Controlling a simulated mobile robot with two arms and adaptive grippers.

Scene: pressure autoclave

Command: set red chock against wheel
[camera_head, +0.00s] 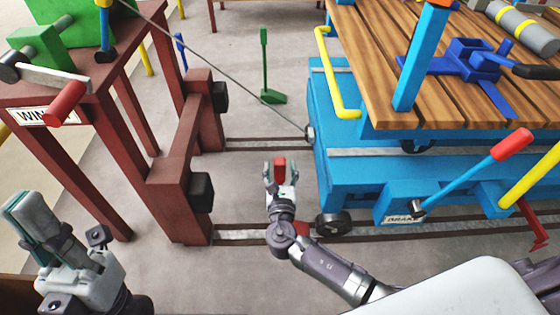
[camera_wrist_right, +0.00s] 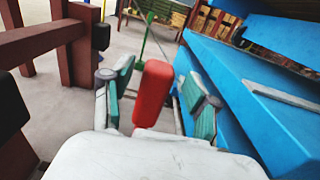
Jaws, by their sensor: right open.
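My right gripper (camera_head: 280,168) is open, just left of the blue cart. A red block (camera_wrist_right: 153,93) stands between its parted green-padded fingers, with gaps visible on both sides in the right wrist view. A red patch (camera_head: 299,228) shows at the rail beside the dark cart wheel (camera_head: 333,223), partly hidden by my right wrist. I cannot tell whether block and patch are one chock, nor whether the patch touches the wheel. My left gripper (camera_head: 30,215) is at the lower left, apart from these things; its finger opening cannot be made out.
The blue cart (camera_head: 345,175) with its wooden deck fills the right, with a red-handled brake lever (camera_head: 470,172). A brown buffer frame (camera_head: 180,190) stands left, beside the winch table (camera_head: 70,85). A taut cable (camera_head: 215,65) crosses above the floor. A green lever (camera_head: 264,65) stands behind.

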